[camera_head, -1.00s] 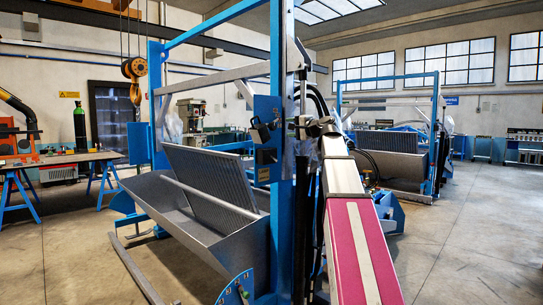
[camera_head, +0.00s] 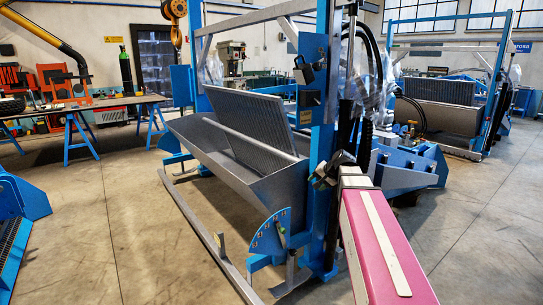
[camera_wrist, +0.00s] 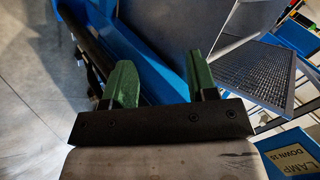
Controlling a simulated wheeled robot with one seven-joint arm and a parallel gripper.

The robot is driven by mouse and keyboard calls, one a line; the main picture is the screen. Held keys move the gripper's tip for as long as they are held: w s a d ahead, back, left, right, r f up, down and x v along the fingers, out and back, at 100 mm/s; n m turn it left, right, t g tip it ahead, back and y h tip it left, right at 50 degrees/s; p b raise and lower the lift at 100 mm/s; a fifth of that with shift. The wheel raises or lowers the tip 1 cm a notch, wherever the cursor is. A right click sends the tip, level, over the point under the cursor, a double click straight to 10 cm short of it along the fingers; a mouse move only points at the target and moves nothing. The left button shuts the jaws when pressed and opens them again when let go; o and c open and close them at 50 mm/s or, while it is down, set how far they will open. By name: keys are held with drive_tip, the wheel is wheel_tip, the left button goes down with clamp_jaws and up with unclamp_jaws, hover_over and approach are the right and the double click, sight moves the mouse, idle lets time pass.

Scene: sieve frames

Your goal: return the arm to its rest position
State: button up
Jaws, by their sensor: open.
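My arm (camera_head: 385,250) shows in the head view as a pink and white link, rising from the lower right edge toward the blue machine frame. Its far end overlaps the frame in the picture, and I cannot tell the fingers apart there. In the wrist view my gripper (camera_wrist: 162,82) has two green fingers spread well apart on a dark bar. Nothing sits between them. Beyond the fingers is a blue machine part (camera_wrist: 165,35); I cannot tell whether they touch it.
The blue machine frame (camera_head: 324,120) holds a grey metal trough (camera_head: 240,175). A blue quarter-disc plate (camera_head: 272,235) is at its near corner. Another machine (camera_head: 445,100) stands at the back right. A trestle table (camera_head: 85,108) is at the left. Concrete floor (camera_head: 130,235) is open at the left.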

drive_tip(key=s+f+n+g+h, duration=0.5)
drive_tip(key=s+f+g, duration=0.1)
drive_tip(key=s+f, duration=1.5)
wheel_tip(320, 180, down, 4)
drive_tip(key=shift+s+f+g, duration=0.1)
drive_tip(key=shift+s+g, duration=0.15)
drive_tip(key=shift+g, duration=0.05)
drive_tip(key=shift+a, duration=0.1)
drive_tip(key=shift+c, duration=0.3)
